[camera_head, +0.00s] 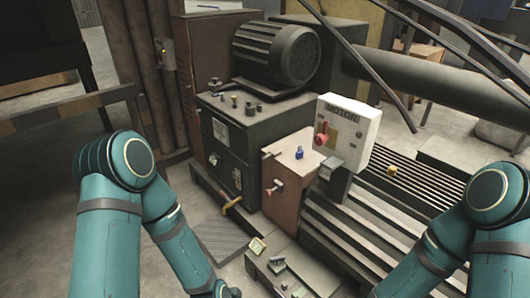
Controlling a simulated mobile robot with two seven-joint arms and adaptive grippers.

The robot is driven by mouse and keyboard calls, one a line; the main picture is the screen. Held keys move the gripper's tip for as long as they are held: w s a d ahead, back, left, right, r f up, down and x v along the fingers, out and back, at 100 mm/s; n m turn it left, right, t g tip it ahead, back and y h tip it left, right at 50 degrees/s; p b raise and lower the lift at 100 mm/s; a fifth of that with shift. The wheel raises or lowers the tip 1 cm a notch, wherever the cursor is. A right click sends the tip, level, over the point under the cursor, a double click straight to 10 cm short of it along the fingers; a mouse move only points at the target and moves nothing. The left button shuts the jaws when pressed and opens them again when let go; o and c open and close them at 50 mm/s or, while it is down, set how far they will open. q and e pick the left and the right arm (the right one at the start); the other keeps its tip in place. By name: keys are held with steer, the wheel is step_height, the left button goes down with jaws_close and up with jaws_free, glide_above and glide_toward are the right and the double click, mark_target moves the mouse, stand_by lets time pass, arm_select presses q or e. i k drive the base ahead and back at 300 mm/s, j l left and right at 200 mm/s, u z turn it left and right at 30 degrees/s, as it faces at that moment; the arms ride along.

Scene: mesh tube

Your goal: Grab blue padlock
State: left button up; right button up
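The small blue padlock (299,153) sits on the flat top of the brown cabinet (290,192), near the middle of the view. It stands left of the white motor box and nothing holds it. My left arm comes down from the left to the bottom edge, where only its wrist end shows. My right arm is at the lower right and also runs out of the bottom edge. Both grippers are out of view. Both visible arms are well apart from the padlock.
A white motor box (347,134) with a red switch (321,135) stands right of the padlock. A dark machine (255,135) with a large motor (277,53) stands behind left. A yellow item (391,169) lies on the ribbed surface. Small items lie on a low ledge (262,270).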

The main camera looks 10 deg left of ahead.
mark_target(300, 153)
steer(key=i+j+z, duration=0.65)
steer(key=j+z, duration=0.2)
steer(key=j, duration=0.3)
steer(key=i+j+z, duration=0.15)
steer(key=j+z, duration=0.25)
steer(key=j, duration=0.25)
steer(key=j+z, duration=0.45)
steer(key=j, duration=0.3)
steer(key=j+z, duration=0.4)
steer(key=j, duration=0.35)
